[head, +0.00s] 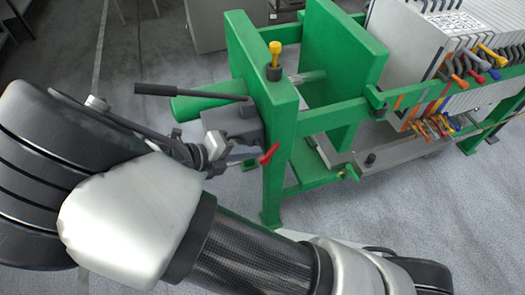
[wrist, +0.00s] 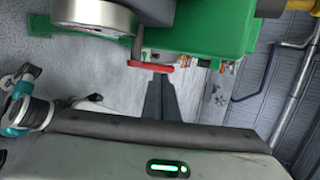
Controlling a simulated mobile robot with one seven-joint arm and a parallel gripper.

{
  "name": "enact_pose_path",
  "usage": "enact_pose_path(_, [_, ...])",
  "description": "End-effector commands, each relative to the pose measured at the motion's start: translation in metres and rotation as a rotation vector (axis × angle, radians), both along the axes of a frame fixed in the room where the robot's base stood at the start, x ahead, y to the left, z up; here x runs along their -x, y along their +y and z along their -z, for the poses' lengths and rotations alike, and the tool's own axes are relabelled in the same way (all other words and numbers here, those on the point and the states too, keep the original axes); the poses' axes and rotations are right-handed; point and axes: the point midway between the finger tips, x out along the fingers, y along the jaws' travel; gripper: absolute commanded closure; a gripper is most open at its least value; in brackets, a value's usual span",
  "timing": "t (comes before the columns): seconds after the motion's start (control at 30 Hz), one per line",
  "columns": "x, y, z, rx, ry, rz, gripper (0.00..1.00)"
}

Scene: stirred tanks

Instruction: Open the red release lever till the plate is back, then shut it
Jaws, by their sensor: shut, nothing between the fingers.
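The red release lever (head: 269,154) sticks out at the side of a dark grey pump block (head: 233,125) on the green end frame (head: 276,110). In the wrist view the red lever (wrist: 150,67) lies roughly level just beyond the fingertips. My gripper (wrist: 160,78) is shut and empty, pointing at the lever; whether it touches cannot be told. A thick green plate (head: 345,55) stands inside the frame, joined by a short metal rod (head: 308,77). A gap separates it from the grey plate stack (head: 420,45).
A long black-handled pump lever (head: 185,92) reaches left above my wrist. A yellow-topped knob (head: 275,52) stands on the end frame. Green rails (head: 335,117) run right to the stack with coloured taps. Grey floor (head: 400,225) is clear in front.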

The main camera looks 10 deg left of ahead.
Motion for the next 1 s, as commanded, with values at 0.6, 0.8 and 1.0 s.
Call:
enact_pose_path(0.6, [-0.028,-0.028,0.024,-0.001,0.0,0.0,1.0])
enact_pose_path(0.8, [-0.028,-0.028,0.023,-0.004,0.002,0.001,1.0])
enact_pose_path(1.0, [-0.028,-0.029,0.023,-0.014,0.007,0.001,1.0])
